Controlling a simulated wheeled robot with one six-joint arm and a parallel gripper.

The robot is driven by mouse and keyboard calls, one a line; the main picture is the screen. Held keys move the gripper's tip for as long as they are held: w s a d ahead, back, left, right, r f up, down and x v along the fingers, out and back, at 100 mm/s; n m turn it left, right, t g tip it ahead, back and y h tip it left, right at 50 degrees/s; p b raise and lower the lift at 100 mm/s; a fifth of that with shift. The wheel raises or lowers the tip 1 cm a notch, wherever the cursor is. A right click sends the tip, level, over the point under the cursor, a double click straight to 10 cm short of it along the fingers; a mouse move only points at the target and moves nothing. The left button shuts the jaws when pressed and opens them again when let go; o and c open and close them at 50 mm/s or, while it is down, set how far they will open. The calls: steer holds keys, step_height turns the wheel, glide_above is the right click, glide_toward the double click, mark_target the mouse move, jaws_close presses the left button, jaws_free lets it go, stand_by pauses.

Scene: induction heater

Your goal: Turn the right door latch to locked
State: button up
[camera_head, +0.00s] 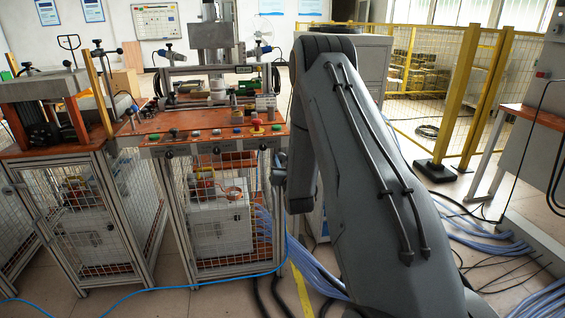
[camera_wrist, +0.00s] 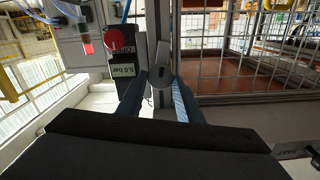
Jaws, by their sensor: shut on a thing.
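The right door latch (camera_wrist: 162,62) is a small grey piece with a rounded end and a dark slot, on the frame post beside a wire-mesh door (camera_wrist: 235,75) in the wrist view. My gripper (camera_wrist: 160,82) has its two bluish fingers on either side of the latch's rounded end, shut on it. The latch looks roughly in line with the post; I cannot tell whether it is locked. In the head view my arm hides the latch, and my gripper (camera_head: 279,175) shows only in part at the heater cabinet's (camera_head: 176,205) right edge.
A red round button (camera_wrist: 115,38) and a "5.0 bar" display (camera_wrist: 122,70) sit close left of the latch in the wrist view. In the head view, blue hoses (camera_head: 312,270) lie on the floor, and a yellow fence post (camera_head: 455,100) stands at right.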

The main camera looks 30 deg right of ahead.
steer(key=m, duration=0.4)
steer(key=shift+d+m, duration=0.1)
steer(key=shift+m, duration=0.2)
steer(key=m, duration=0.3)
steer(key=shift+f+m, duration=0.1)
steer(key=shift+m, duration=0.2)
steer(key=m, duration=0.3)
steer(key=shift+m+b, duration=0.3)
steer(key=shift+d+f+m, duration=0.1)
steer(key=shift+f+m, duration=0.05)
steer(key=shift+m, duration=1.75)
steer(key=o, duration=1)
steer(key=shift+s, duration=0.1)
